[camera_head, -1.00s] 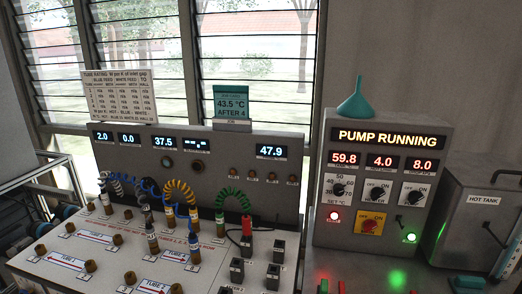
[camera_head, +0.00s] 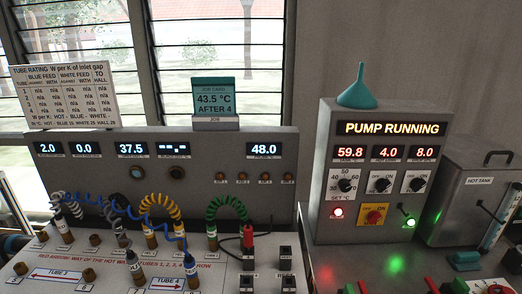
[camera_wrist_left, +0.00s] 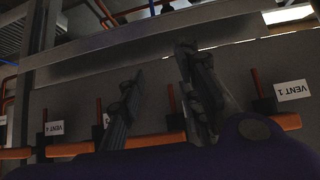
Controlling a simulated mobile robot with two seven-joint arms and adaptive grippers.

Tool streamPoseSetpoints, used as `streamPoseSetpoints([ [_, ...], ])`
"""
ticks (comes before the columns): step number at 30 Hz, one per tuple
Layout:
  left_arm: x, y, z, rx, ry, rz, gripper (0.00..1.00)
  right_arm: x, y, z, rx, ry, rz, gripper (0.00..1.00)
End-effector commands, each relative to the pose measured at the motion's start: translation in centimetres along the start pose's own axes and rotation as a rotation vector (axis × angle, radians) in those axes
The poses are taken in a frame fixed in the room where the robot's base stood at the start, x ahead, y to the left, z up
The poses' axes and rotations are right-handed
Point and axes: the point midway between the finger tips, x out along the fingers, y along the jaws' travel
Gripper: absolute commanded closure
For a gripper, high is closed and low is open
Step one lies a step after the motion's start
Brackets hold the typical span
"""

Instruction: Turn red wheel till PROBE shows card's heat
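The job card (camera_head: 213,98) on top of the panel reads 43.5 °C, AFTER 4. The panel's right-hand display (camera_head: 264,149) reads 48.0; its label is too small to read, so I cannot tell if it is PROBE. Other displays read 2.0, 0.0 and 37.5 (camera_head: 132,149). My right gripper is not in view.
A control box (camera_head: 390,120) reads PUMP RUNNING, 59.8, 4.0 and 8.0, with a teal funnel (camera_head: 358,92) on top. The hot tank (camera_head: 470,200) stands at right. Coiled hoses (camera_head: 160,203) and brass fittings crowd the bench. A rating sheet (camera_head: 65,95) stands at left.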

Motion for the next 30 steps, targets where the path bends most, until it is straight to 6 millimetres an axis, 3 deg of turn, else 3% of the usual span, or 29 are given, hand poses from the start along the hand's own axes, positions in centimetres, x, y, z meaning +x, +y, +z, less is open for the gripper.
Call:
streamPoseSetpoints([
  [18, -0.12, 0.51, 0.29, -0.008, -0.005, 0.005, 0.68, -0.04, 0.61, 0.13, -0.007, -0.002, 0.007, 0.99],
  [25, -0.11, 0.35, 0.26, -0.007, -0.004, 0.003, 0.68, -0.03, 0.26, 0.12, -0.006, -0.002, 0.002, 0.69],
  [30, -0.07, 0.15, 0.18, -0.003, -0.003, 0.001, 0.68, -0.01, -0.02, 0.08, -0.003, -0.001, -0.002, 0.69],
])
